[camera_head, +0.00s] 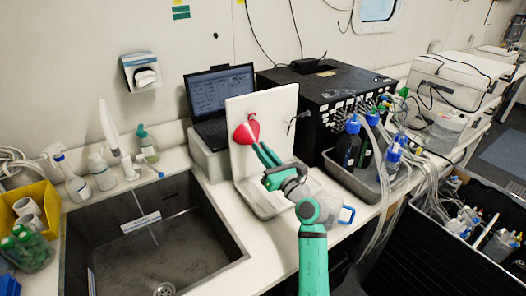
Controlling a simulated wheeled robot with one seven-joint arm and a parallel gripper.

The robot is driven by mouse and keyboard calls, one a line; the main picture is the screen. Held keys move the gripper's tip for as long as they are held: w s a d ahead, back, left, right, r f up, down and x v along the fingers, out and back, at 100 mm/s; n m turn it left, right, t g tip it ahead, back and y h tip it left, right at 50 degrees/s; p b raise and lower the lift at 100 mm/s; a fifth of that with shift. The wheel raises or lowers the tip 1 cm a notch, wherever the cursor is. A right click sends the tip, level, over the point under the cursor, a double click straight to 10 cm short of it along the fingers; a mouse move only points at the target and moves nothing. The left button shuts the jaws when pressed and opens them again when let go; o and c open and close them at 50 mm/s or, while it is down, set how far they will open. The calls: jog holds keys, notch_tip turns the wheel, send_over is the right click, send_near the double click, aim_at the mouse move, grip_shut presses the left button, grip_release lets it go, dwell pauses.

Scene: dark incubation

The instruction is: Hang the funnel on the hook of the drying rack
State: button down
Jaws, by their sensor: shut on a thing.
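The red funnel (246,132) is in front of the white upright board of the drying rack (281,101), left of the board's middle. My gripper (260,150) is shut on the funnel from its lower right. A small red tab shows at the funnel's top, close to the board. I cannot tell whether the funnel touches the board or a hook. A thin dark hook-like piece (299,118) shows at the board's right edge, but I cannot tell whether it belongs to the rack. The rack's white tray base (262,204) is partly hidden by my arm.
A laptop (220,92) stands behind the rack at left. A black box (315,85) and a grey tray with bottles (374,184) are at right. A clear container with a blue handle (347,214) stands beside my arm. The sink (160,240) is at left.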

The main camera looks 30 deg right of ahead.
dwell(0.4)
jog(key=c, duration=1.7)
grip_release()
jog(key=shift+o, duration=0.7)
jog(key=o, duration=0.4)
jog(key=shift+o, duration=0.2)
jog(key=shift+s, duration=0.1)
jog(key=s+f, duration=0.1)
jog(key=s, duration=0.5)
jog(key=shift+s, duration=0.4)
